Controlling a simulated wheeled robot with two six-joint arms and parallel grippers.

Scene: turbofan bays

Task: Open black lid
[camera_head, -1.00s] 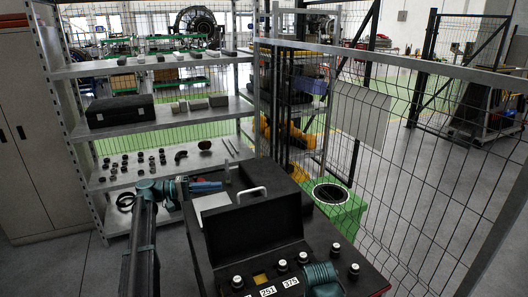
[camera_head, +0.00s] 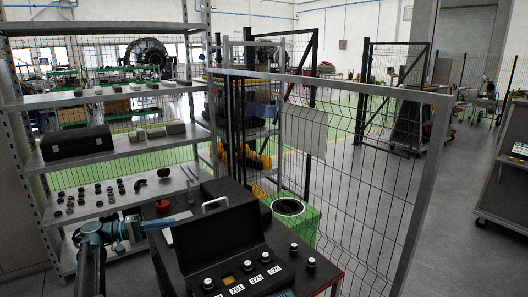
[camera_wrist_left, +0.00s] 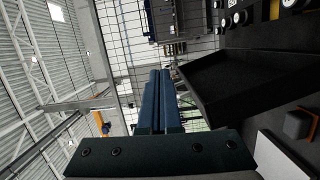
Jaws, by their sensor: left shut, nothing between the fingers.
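The black lid (camera_head: 222,236) stands raised behind a black control panel (camera_head: 250,281) with several white-topped knobs and number labels. A pale handle (camera_head: 216,203) shows on the black case at the lid's back. My left gripper (camera_head: 170,221) is just left of the lid, apart from it, pointing right, shut and empty. In the left wrist view its two fingers (camera_wrist_left: 158,100) lie together, and the lid (camera_wrist_left: 240,82) is to their right, with knobs (camera_wrist_left: 240,17) above it. My right gripper is not in view; only a teal part shows at the bottom edge.
A red object (camera_head: 162,206) and a white sheet (camera_head: 182,216) lie on the table left of the lid. A metal shelf (camera_head: 93,160) with small parts and a black case (camera_head: 77,143) stands behind. A wire fence (camera_head: 345,165) runs behind and right.

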